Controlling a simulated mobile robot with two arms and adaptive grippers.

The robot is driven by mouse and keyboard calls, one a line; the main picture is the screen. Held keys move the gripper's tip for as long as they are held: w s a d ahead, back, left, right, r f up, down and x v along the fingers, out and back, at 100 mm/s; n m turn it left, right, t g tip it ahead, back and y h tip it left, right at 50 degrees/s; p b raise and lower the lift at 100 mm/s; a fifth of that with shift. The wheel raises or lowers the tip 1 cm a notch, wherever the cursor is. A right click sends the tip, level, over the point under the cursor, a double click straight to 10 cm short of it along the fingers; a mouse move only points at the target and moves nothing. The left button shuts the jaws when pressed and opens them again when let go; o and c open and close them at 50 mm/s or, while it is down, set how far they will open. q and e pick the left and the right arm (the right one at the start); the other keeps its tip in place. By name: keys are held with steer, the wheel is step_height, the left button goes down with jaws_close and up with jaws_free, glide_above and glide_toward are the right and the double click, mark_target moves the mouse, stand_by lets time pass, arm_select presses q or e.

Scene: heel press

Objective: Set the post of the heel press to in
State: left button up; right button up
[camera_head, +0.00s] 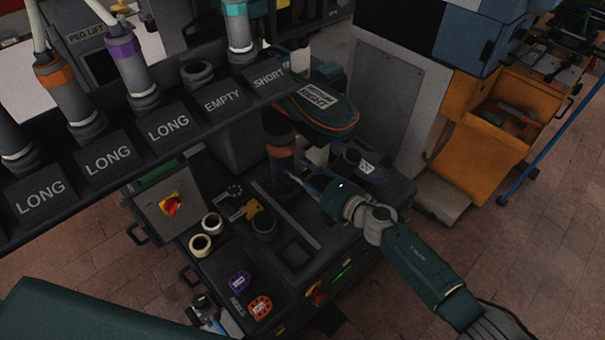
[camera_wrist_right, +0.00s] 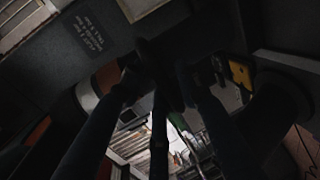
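The heel press is the dark machine (camera_head: 330,235) in the middle of the head view. A dark upright cylinder with an orange band (camera_head: 281,150) stands on it; I cannot tell whether this is the post. A green and orange shoe-shaped pad with a label (camera_head: 318,106) is above and behind it. My right gripper (camera_head: 298,180) is just right of the cylinder's lower part, with its fingers apart. In the right wrist view the dark fingers (camera_wrist_right: 158,95) are spread, and dark parts beyond them are hard to make out. Contact is unclear. My left gripper is out of view.
A rack (camera_head: 135,150) marked LONG, EMPTY and SHORT crosses the upper left, holding several banded pegs. A red and yellow switch (camera_head: 171,205) and several small rings (camera_head: 240,281) are on the press. An orange cabinet (camera_head: 500,130) stands at right. Brick floor at lower right is clear.

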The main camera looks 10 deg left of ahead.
steer(key=shift+w+a, duration=0.1)
steer(key=v, duration=1.2)
